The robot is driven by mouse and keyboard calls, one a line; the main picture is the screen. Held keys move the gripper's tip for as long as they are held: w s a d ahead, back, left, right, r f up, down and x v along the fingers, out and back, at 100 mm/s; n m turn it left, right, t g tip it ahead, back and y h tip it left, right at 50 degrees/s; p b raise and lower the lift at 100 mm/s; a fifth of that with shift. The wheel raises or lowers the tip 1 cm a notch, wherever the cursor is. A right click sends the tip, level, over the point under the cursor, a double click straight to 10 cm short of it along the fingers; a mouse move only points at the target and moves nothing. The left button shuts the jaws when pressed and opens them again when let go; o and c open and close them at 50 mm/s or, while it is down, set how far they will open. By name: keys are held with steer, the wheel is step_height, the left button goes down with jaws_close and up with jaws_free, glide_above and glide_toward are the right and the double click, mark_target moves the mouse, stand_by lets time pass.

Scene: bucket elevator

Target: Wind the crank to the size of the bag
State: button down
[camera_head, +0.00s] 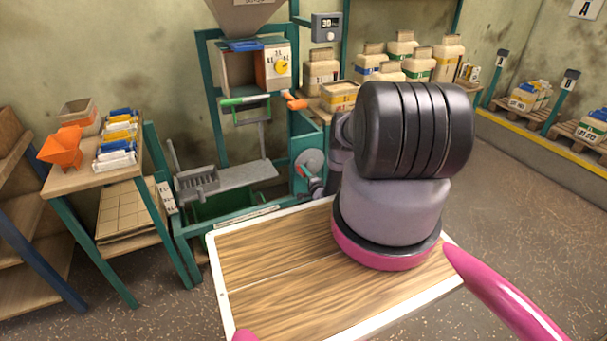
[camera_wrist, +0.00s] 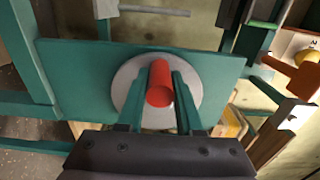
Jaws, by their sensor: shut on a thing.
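The crank is a grey disc (camera_head: 309,162) on the side of the teal machine frame, mostly in view left of my arm in the head view. The grey disc (camera_wrist: 128,88) with its red handle (camera_wrist: 160,84) fills the middle of the wrist view. My gripper (camera_wrist: 162,92) is shut on the red handle, with a finger on each side of it. In the head view my arm partly hides the gripper. No bag can be told on the machine.
A shelf of bags (camera_head: 402,62) stands behind my arm. A side table (camera_head: 85,178) with an orange funnel (camera_head: 62,147) and coloured packets stands at the left. Bare floor (camera_head: 530,240) is clear on the right.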

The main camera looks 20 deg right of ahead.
stand_by(0.3)
steer(key=m, duration=0.1)
steer(key=r+m, duration=0.1)
steer(key=m, duration=0.1)
steer(key=shift+w+d+r, duration=0.1)
steer(key=shift+r, duration=0.15)
steer(key=shift+d+r+m, duration=0.25)
steer(key=shift+r+m, duration=0.1)
steer(key=shift+m, duration=0.25)
steer(key=shift+d+r+m, duration=0.1)
steer(key=shift+r+m, duration=0.4)
steer(key=shift+m, duration=0.4)
